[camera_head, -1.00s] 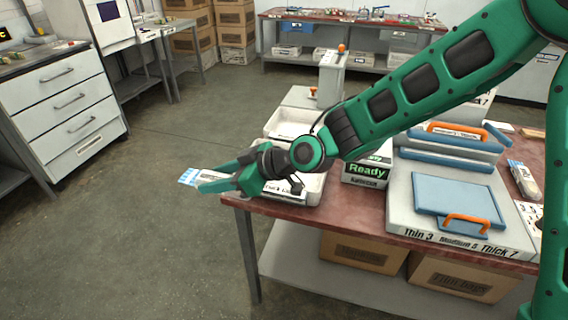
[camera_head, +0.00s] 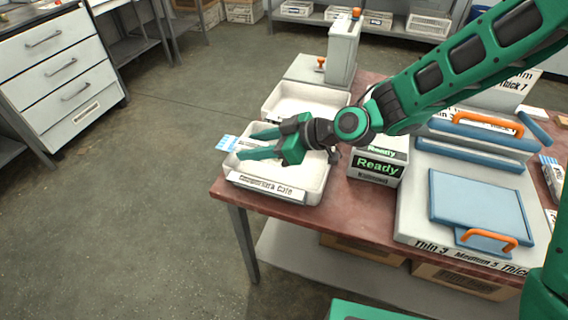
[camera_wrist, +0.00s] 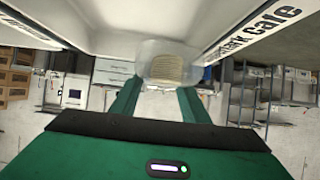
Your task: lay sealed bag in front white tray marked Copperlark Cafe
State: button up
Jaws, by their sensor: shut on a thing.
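The sealed bag (camera_head: 227,143) is clear with a blue-and-white striped end. The wrist view shows the bag (camera_wrist: 166,68) holding a stack of pale wooden pieces. My gripper (camera_head: 246,153) is shut on the bag, which points left from the fingertips. The front white tray (camera_head: 318,188) has a Copperlark Cafe label on its near wall. In the head view my fingers overlap the tray's inside and the bag's striped end reaches its left rim; height above the floor of the tray is hard to tell. The tray wall (camera_wrist: 185,15) fills the top of the wrist view.
A second white tray (camera_head: 275,95) stands just behind. A Ready box (camera_head: 377,168) is close on the right, with a press with blue plates and orange handles (camera_head: 466,200) beyond it. The red table's left edge lies close to the trays, with open floor beyond.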

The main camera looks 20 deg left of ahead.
send_over(277, 172)
notch_tip(277, 172, down, 3)
jog(key=shift+s+f, duration=0.1)
jog(key=shift+f, duration=0.1)
jog(key=shift+d+f, duration=0.1)
jog(key=shift+f, duration=1.9)
jog(key=o, duration=1.1)
jog(key=v, duration=1.1)
jog(key=shift+d+r, duration=0.25)
jog(key=shift+d, duration=0.2)
